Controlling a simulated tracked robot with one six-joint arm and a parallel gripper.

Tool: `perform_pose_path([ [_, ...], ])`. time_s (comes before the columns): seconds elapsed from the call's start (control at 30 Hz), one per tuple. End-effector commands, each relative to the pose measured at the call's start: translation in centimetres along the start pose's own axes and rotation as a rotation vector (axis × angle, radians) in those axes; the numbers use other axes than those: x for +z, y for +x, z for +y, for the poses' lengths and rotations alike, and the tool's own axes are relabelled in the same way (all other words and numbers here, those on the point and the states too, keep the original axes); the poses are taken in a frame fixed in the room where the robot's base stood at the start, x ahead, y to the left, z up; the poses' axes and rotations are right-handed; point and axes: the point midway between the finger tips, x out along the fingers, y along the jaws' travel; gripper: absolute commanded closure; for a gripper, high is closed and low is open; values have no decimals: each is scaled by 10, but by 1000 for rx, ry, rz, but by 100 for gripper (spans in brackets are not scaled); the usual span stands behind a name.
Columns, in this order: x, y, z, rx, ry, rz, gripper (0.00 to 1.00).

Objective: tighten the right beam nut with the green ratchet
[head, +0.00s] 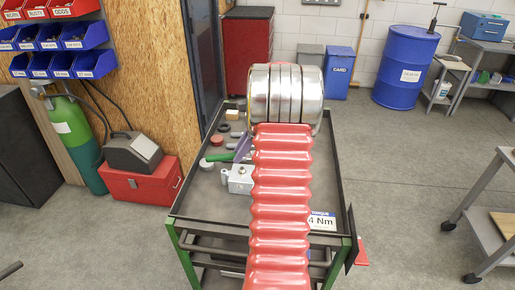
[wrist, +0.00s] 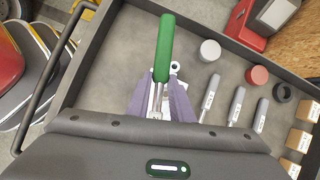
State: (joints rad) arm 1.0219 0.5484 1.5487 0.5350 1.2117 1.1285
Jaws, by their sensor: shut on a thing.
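The green ratchet (wrist: 165,45) has a thick green handle and a metal shaft. In the wrist view, the purple jaws of my gripper (wrist: 162,102) are shut around its metal part, with the handle pointing to the top of the picture. In the head view, the green handle (head: 219,157) sticks out left of the purple jaws of my gripper (head: 243,149), over the cart tray. A light metal block (head: 240,181) with a round feature on top stands close below the jaws. The ratchet's working end is hidden. I cannot make out the right beam nut for certain.
The cart tray (head: 186,199) has a raised rim. Several grey tools (wrist: 237,103), a white cylinder (wrist: 210,51), a red cylinder (wrist: 258,74), a dark ring (wrist: 283,92) and wooden blocks (wrist: 306,110) are on it. My red-sleeved arm hides the tray's middle.

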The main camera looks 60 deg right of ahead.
Motion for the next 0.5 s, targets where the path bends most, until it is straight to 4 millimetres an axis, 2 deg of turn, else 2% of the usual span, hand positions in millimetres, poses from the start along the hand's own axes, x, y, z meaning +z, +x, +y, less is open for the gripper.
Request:
perform_pose_path([
  [0.03,-14,-11,-1,-35,60,-4,100],
  [0.1,-28,-22,-2,-75,131,-8,100],
  [0.2,-43,-33,-4,-118,205,-12,100],
  [0.33,-52,-39,-4,-143,250,-15,100],
  [0.5,-52,-39,-5,-145,253,-15,100],
])
